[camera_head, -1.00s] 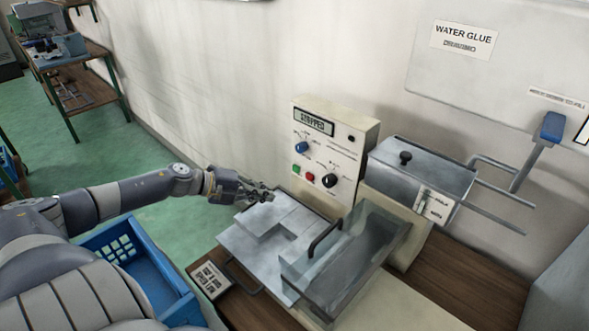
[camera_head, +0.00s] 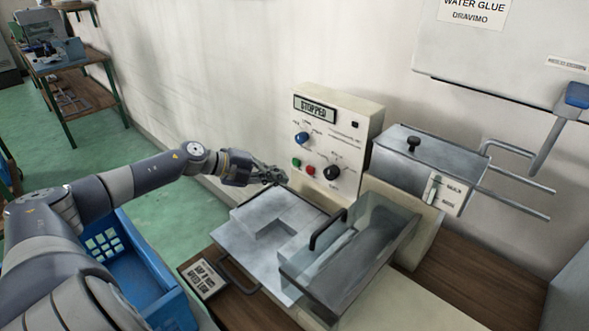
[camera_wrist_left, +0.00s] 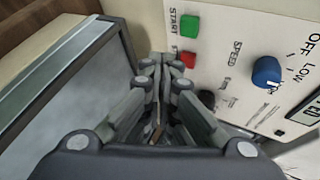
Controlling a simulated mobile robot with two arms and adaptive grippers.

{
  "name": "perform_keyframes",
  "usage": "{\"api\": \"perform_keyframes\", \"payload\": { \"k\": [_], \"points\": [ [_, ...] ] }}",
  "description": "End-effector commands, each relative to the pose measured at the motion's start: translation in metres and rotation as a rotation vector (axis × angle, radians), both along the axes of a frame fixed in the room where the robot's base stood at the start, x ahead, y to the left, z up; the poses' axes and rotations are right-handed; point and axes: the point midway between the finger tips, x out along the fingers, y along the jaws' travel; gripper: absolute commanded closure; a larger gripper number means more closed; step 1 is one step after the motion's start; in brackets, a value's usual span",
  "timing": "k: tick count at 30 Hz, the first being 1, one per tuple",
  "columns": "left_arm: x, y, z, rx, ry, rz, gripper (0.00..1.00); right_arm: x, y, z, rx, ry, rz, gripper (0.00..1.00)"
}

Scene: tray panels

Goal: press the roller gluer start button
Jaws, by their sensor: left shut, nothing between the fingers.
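The roller gluer's control panel (camera_head: 333,145) is cream, and its display (camera_head: 315,108) reads STOPPED. The green start button (camera_head: 296,162) is on the panel's lower left, with a red button (camera_head: 311,170) to its right. In the left wrist view the green button (camera_wrist_left: 189,25) is labelled START, and the red button (camera_wrist_left: 187,59) is beside it, partly behind the fingers. My left gripper (camera_head: 283,178) is shut and empty, its fingertips close to the panel, just left of and below the green button. Whether it touches the panel is unclear. My right gripper is not in view.
A blue knob (camera_head: 302,138) and black knob (camera_head: 332,173) are on the panel. A metal tray (camera_head: 245,226) and clear cover (camera_head: 372,240) with a black handle (camera_head: 328,229) lie below. A blue crate (camera_head: 150,262) stands at lower left.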

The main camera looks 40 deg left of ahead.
Motion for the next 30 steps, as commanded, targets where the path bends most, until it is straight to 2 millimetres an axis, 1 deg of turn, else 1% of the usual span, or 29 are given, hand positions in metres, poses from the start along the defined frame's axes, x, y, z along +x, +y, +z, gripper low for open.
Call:
{"api": "perform_keyframes", "payload": {
  "k": [1,2,9,14,19,30],
  "points": [
    [0.005,-0.001,-0.001,0.0,-0.005,0.0,1.0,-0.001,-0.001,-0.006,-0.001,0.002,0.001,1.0],
    [0.007,-0.001,-0.001,0.0,-0.005,0.0,1.0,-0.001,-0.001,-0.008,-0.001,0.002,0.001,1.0],
    [0.022,-0.002,-0.001,-0.001,-0.004,0.001,1.0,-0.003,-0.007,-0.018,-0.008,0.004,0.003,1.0],
    [0.029,-0.002,0.0,0.0,-0.002,0.0,1.0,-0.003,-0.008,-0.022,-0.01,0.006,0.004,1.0],
    [0.032,-0.003,0.0,0.001,-0.001,0.0,1.0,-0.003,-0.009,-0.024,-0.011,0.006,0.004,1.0],
    [0.033,-0.003,0.0,0.001,0.001,0.001,1.0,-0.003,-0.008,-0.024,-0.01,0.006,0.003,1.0]
  ]
}}
